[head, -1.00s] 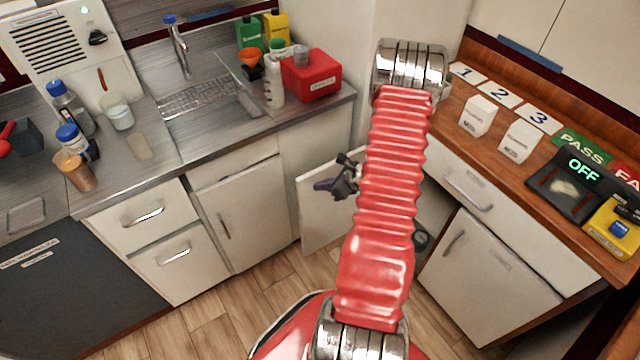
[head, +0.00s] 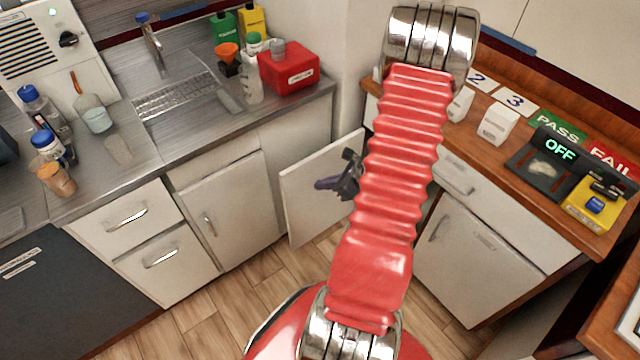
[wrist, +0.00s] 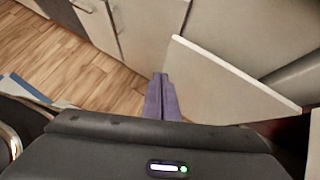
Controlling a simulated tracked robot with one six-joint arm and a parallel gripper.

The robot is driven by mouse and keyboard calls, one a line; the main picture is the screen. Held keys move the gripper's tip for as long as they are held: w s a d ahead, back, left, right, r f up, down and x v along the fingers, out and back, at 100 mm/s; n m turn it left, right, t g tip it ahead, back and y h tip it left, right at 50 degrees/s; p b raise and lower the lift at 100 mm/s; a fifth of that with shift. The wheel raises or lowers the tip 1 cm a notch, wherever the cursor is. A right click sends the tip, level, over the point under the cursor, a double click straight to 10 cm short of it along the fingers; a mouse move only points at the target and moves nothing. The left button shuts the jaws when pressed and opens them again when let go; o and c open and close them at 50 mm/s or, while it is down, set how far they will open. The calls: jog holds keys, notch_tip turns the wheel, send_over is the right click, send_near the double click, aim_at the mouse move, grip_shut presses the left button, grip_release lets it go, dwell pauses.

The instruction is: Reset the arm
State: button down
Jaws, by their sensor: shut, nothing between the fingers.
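My gripper (head: 322,184) shows in the head view as dark purple fingers left of my red ribbed arm, in front of the open cabinet door (head: 303,207). In the wrist view my gripper (wrist: 162,79) points away from the camera, its two fingers lying together with nothing between them. The open door (wrist: 225,88) fills the area right of the fingertips in that view. Whether the fingers touch the door cannot be told. My arm is raised, its upper joint near the top of the head view, and hides part of the corner behind it.
A steel counter (head: 118,152) at left holds a sink (head: 185,97), bottles and a red box (head: 290,70). A wooden counter (head: 480,150) at right holds number cards, white packets, a black scale (head: 553,165) reading OFF and a yellow device (head: 595,203). Wooden floor (head: 235,300) lies clear below.

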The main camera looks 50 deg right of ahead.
dwell(0.7)
jog(key=s+a+r+n+g+h, duration=0.1)
jog(key=s+a+r+n, duration=0.2)
jog(key=a+r+n, duration=1.3)
jog(key=s+a+r+n+g+h, duration=0.1)
jog(key=s+a+r+n+g, duration=0.1)
jog(key=a+r+n, duration=1.4)
jog(key=shift+s+a+r+n+g, duration=0.35)
jog(key=shift+s+a+n, duration=0.3)
jog(key=shift+a, duration=0.4)
jog(key=c, duration=2.5)
grip_release()
jog(key=shift+w, duration=0.1)
